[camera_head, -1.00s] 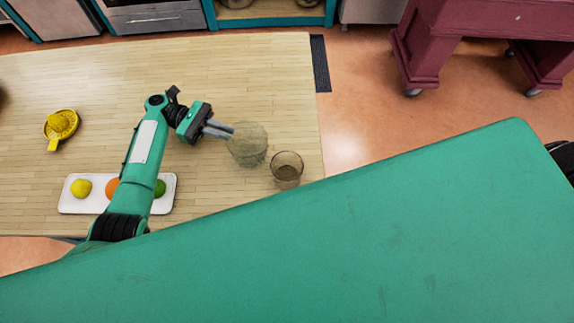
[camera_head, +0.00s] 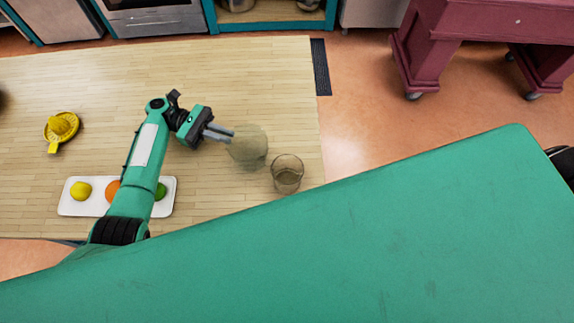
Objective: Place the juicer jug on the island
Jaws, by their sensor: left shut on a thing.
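The juicer jug (camera_head: 249,148) is a round, see-through vessel over the right part of the wooden island (camera_head: 215,75). My left gripper (camera_head: 229,135) is shut on its left side. From above I cannot tell whether the jug rests on the island or hangs just over it. The yellow juicer top (camera_head: 61,127), with its reamer cone, lies apart at the left of the island. My right gripper is not in view.
A clear drinking glass (camera_head: 287,173) stands close to the right of the jug, near the island's edge. A white tray (camera_head: 92,207) holds a lemon (camera_head: 81,190), an orange (camera_head: 113,190) and a green fruit (camera_head: 160,192). The island's far middle is clear.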

